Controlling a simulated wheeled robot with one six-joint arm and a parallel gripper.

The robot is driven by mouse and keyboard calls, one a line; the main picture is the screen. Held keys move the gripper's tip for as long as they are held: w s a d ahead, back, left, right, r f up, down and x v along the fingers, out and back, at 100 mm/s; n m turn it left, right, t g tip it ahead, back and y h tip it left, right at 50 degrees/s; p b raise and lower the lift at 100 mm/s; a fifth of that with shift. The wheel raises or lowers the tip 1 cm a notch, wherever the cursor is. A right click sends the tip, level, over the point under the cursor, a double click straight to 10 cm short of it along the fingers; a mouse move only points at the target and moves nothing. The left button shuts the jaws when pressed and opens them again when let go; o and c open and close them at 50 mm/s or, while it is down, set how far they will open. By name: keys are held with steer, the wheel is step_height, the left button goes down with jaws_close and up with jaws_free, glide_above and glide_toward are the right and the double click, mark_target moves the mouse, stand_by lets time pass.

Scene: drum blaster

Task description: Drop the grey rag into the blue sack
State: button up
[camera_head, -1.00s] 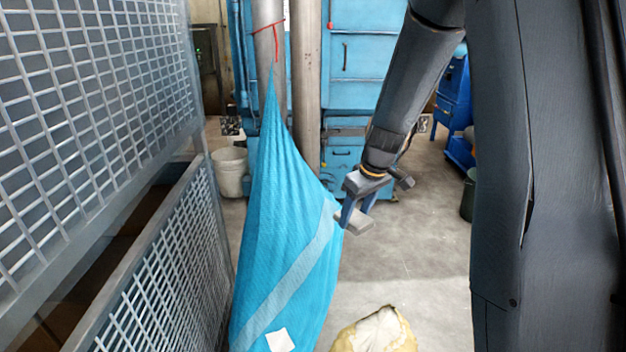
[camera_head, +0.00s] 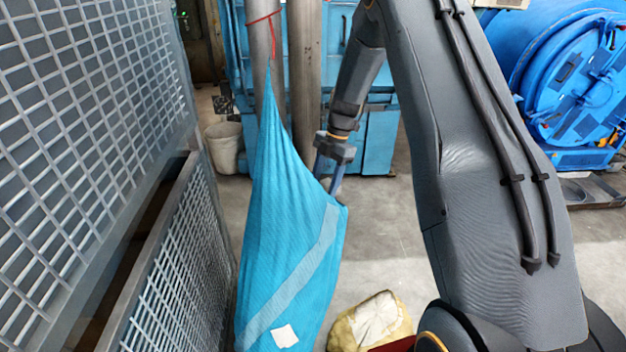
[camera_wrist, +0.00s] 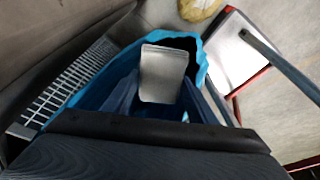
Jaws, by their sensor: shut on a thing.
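The blue sack (camera_head: 290,240) hangs from a pole by a red cord, with a pale stripe and a white patch on its side. My gripper (camera_head: 330,184) points down at the sack's upper right edge, its finger ends partly hidden behind the cloth. In the wrist view my gripper (camera_wrist: 163,90) is shut on the grey rag (camera_wrist: 163,72), a pale grey, flat-looking piece between the fingers. The sack's blue rim (camera_wrist: 203,68) shows around the rag, which appears over or within the mouth; its depth is unclear. The rag is hidden in the head view.
A metal mesh fence (camera_head: 85,110) stands close on the left. A yellowish bag (camera_head: 370,322) lies on the floor right of the sack. A white bucket (camera_head: 224,146) and blue cabinets (camera_head: 375,130) stand behind. A large blue drum machine (camera_head: 575,80) is at right.

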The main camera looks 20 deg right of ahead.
mark_target(316, 193)
steer(key=s+a+n, duration=0.2)
steer(key=a, duration=0.1)
steer(key=shift+s+f+p, duration=0.1)
steer(key=shift+f+p, duration=0.2)
steer(key=shift+p, duration=0.05)
steer(key=shift+g, duration=0.3)
steer(key=shift+f+b, duration=1.1)
steer(key=shift+f, duration=1.85)
steer(key=o, duration=1.2)
steer(key=shift+r, duration=0.1)
steer(key=b+v, duration=0.2)
steer(key=v, duration=0.5)
steer(key=shift+r, duration=0.15)
steer(key=shift+r+b, duration=0.2)
steer(key=shift+b, duration=0.1)
